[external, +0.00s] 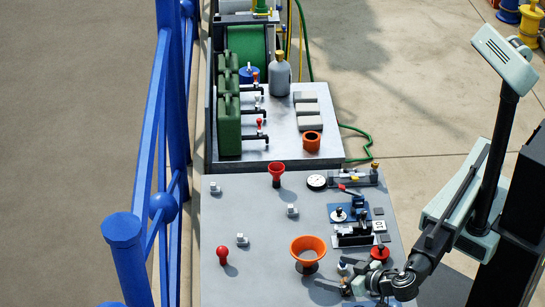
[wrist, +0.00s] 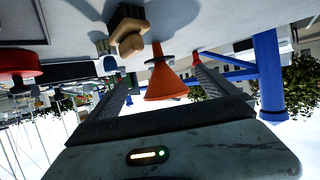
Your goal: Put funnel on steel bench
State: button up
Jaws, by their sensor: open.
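A wide orange funnel (external: 308,245) stands mouth up on the near grey worktop (external: 240,285), with a dark part under its cone. My gripper (external: 350,284) is low over that worktop, to the right of the funnel and apart from it. In the wrist view, which looks upside down, an orange-red funnel (wrist: 167,84) shows between my open fingers (wrist: 165,88); I cannot tell its exact distance. Beyond the near worktop is a paler, metallic-looking bench top (external: 275,140). I cannot tell for sure which surface is the steel bench.
The far top holds green canisters (external: 229,120), a grey bottle (external: 280,76), grey blocks (external: 309,110) and an orange cup (external: 312,141). A red knob (external: 380,253) is beside my arm. Blue railing (external: 152,130) runs along the left.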

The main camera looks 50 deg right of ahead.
jog(key=n, duration=0.2)
jog(key=shift+w+r+n, duration=0.1)
jog(key=shift+r+n, duration=0.05)
jog(key=shift+n, duration=0.25)
jog(key=w+a+r+n+t+h+b, duration=0.1)
jog(key=a+r+n+t, duration=0.15)
jog(key=n, duration=0.45)
jog(key=w+a+r+n+t+b, duration=0.15)
jog(key=r+n, duration=0.25)
jog(key=n, duration=0.4)
jog(key=b, duration=0.8)
send_near(305, 264)
jog(key=w, duration=0.1)
jog(key=w+f, duration=0.1)
jog(key=shift+w+d, duration=0.15)
jog(key=shift+w, duration=0.25)
jog(key=shift+w+f, duration=0.15)
jog(key=shift+w+r, duration=0.3)
jog(key=shift+w, duration=0.25)
jog(key=w, duration=0.6)
jog(key=shift+w+d, duration=0.1)
jog(key=shift+d, duration=0.15)
jog(key=c, duration=1.6)
notch_tip(305, 264, up, 18)
jog(key=p, duration=1.8)
jog(key=shift+c, duration=0.3)
jog(key=shift+f, duration=0.2)
